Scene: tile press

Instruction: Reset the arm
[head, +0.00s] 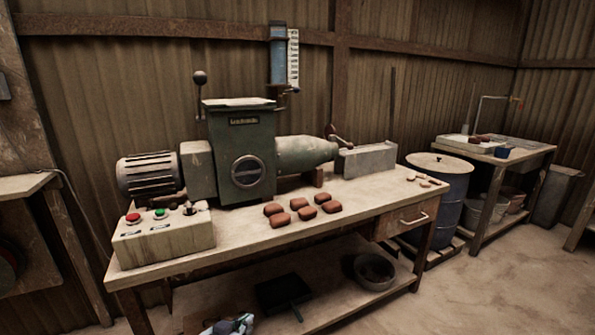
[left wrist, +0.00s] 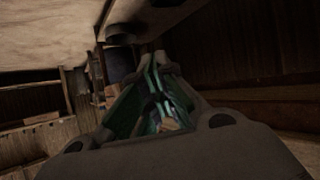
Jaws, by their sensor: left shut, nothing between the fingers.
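My left gripper (left wrist: 155,58) fills the middle of the left wrist view. Its two fingers come together at the tips and hold nothing. Through the gap between the finger links a small patch of blue and pale colours shows, too dark to name. My right gripper is in neither view.
A green press machine (head: 241,150) stands on the workbench (head: 350,213), with a control box (head: 163,238) at its left and several brown tiles (head: 299,203) in front. A bowl (head: 374,272) sits on the lower shelf. A blue barrel (head: 440,190) stands right; the floor (head: 500,285) there is clear.

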